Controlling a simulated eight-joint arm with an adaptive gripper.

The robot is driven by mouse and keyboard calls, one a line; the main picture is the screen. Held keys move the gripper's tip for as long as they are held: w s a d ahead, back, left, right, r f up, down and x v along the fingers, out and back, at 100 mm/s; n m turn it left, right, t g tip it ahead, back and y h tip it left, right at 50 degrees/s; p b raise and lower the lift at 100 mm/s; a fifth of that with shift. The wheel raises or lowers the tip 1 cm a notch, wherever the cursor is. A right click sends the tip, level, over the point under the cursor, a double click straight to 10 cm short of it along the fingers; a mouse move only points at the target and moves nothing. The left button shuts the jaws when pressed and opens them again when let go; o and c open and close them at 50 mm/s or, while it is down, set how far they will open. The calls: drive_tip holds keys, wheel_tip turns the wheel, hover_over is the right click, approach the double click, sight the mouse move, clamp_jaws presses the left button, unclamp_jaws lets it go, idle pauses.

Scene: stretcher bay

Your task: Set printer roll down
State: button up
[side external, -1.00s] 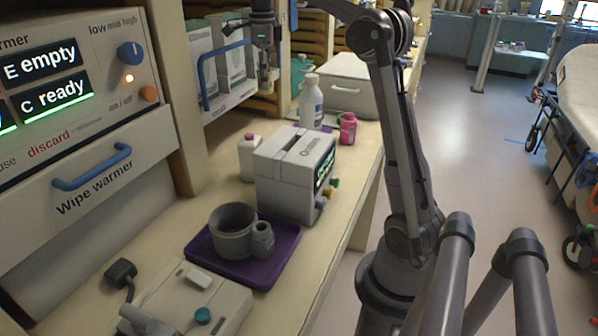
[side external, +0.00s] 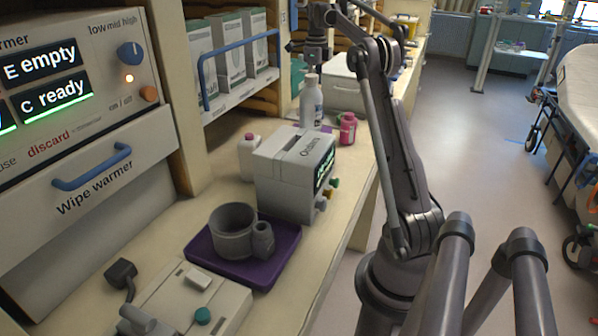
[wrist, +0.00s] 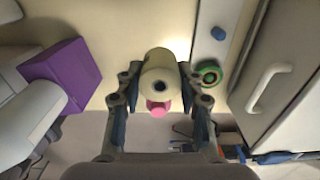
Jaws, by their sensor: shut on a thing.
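The printer roll (wrist: 160,80), a cream cylinder with a dark core hole, sits between the two fingers of my gripper (wrist: 160,92) in the wrist view. My gripper is shut on it. In the side external view my gripper (side external: 315,56) is at the back of the counter, above and just behind the white bottle. The roll cannot be made out there. Whether the roll touches a surface is not clear. A small pink thing (wrist: 158,108) shows just below the roll in the wrist view.
A purple block-like thing (wrist: 62,75) lies left in the wrist view, a green ring (wrist: 208,73) right of the roll. The white bottle (side external: 311,102), pink bottle (side external: 347,128), label printer (side external: 294,178) and handled box (side external: 345,80) crowd the back counter.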

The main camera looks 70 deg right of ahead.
wheel_tip(320, 180, down, 12)
drive_tip(key=shift+f, duration=0.25)
idle(0.5)
drive_tip(key=shift+f, duration=0.2)
drive_tip(key=o, duration=1.2)
drive_tip(key=shift+c, duration=0.2)
wheel_tip(320, 180, up, 12)
drive_tip(key=shift+r, duration=0.2)
drive_tip(key=shift+f, duration=0.1)
wheel_tip(320, 180, down, 12)
drive_tip(key=shift+r, duration=0.1)
idle(0.5)
